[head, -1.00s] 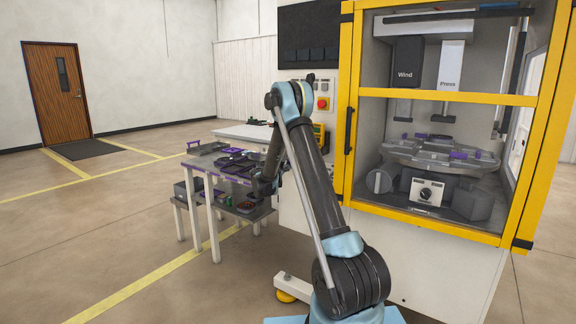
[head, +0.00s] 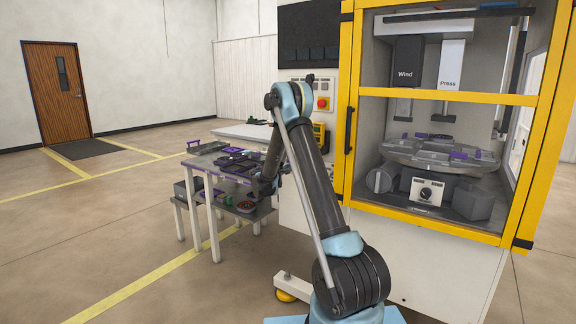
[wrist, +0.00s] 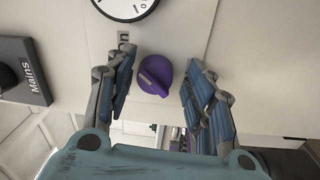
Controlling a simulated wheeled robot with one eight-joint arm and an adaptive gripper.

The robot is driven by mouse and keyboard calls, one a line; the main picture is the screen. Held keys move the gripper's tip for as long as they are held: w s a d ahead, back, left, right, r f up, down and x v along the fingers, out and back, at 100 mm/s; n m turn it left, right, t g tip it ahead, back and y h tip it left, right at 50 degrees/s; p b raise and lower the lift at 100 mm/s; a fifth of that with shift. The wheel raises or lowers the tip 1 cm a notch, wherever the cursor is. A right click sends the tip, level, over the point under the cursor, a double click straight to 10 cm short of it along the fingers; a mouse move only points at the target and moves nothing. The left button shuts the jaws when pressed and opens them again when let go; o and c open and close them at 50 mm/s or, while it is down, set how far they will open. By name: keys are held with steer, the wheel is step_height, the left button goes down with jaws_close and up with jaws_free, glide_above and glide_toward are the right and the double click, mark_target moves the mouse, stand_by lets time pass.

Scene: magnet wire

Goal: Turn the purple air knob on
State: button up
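The purple air knob (wrist: 155,76) is on a pale panel in the wrist view, with a light line across its face running diagonally. My gripper (wrist: 155,85) is open, with one finger to the left of the knob and one to the right. Gaps show between the knob and both fingers. In the head view my gripper (head: 268,186) is low beside the machine, partly hidden behind my arm. The knob cannot be seen in the head view.
A round gauge (wrist: 125,5) sits above the knob, and a black box marked Mains (wrist: 25,72) is at the left. A table with parts (head: 212,216) stands left of my arm. The yellow-framed machine door (head: 440,97) is at the right.

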steer(key=shift+a+r, duration=0.1)
steer(key=shift+s+a, duration=0.2)
steer(key=shift+s, duration=0.05)
steer(key=v, duration=1.1)
steer(key=shift+s, duration=0.1)
